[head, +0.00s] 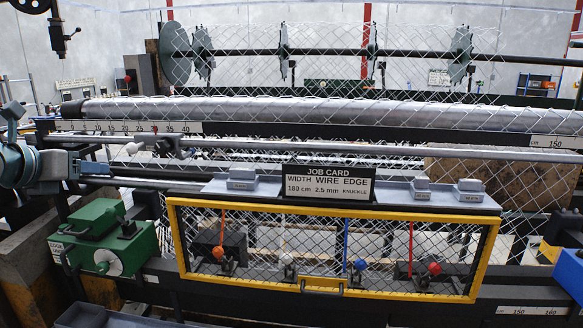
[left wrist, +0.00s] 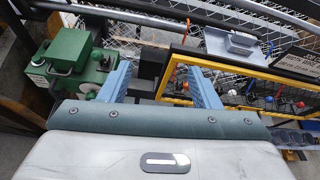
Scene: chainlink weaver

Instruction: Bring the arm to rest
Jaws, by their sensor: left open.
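My left gripper (head: 84,168) is at the left edge of the head view, beside the long roller and above the green gearbox. In the left wrist view its two blue fingers (left wrist: 158,85) stand wide apart with nothing between them. The gripper is open and empty. My left arm comes in from the left edge. My right gripper is in neither view.
The green gearbox (head: 100,238) stands below my left gripper. A yellow-framed mesh guard (head: 330,212) fronts the machine, below a job card (head: 329,184). A grey shelf (head: 390,195) carries small blocks. A blue box (head: 570,272) is at the right edge.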

